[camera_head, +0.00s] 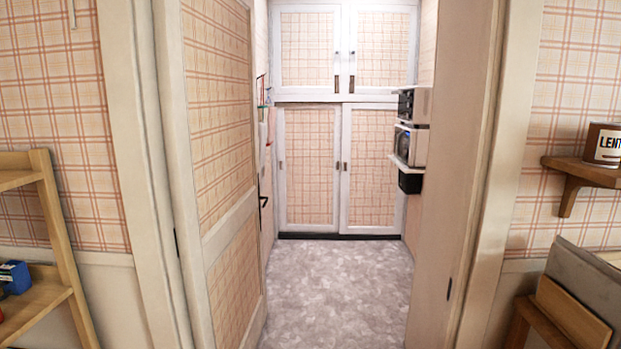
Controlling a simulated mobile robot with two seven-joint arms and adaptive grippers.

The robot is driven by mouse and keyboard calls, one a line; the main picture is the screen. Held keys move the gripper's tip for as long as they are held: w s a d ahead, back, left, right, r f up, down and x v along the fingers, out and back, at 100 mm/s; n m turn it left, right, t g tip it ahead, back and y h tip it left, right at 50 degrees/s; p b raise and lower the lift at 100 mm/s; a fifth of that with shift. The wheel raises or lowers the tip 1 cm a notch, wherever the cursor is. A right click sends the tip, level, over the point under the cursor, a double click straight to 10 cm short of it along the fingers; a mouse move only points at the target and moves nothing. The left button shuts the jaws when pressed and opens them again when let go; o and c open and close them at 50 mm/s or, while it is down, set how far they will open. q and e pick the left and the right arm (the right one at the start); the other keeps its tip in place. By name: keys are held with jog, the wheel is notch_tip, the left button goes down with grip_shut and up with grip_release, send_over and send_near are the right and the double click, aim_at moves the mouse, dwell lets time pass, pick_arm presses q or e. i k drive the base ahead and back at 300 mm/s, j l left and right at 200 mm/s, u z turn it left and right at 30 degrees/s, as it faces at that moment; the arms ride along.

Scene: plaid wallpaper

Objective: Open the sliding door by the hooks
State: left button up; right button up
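A pair of white-framed doors with plaid panels stands at the far end of the narrow room, a left door (309,165) and a right door (373,168). They look like sliding doors and appear closed. Each has a small dark pull near its left edge, the left pull (282,166) and the right pull (339,166). They are too small to tell whether they are hooks. Neither of my grippers is in view, and nothing touches the doors.
A hinged plaid door (222,110) stands open on the doorway's left, with a dark handle (263,202). Upper cupboards (309,48) sit above the far doors. A microwave (411,145) juts from the right wall. The grey floor (338,285) is clear. A wooden shelf (50,225) stands left.

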aim_at(309, 141)
jog(key=i, duration=0.75)
jog(key=i+u, duration=0.1)
jog(key=i, duration=0.6)
jog(key=i+l, duration=0.15)
jog(key=i, duration=0.6)
jog(key=i+u, duration=0.1)
jog(key=i, duration=0.6)
jog(key=i+l, duration=0.2)
jog(key=i, duration=0.5)
jog(key=i+l+u, duration=0.1)
jog(key=i, duration=0.3)
jog(key=i+l, duration=0.25)
jog(key=i+l+u, duration=0.15)
jog(key=i, duration=0.35)
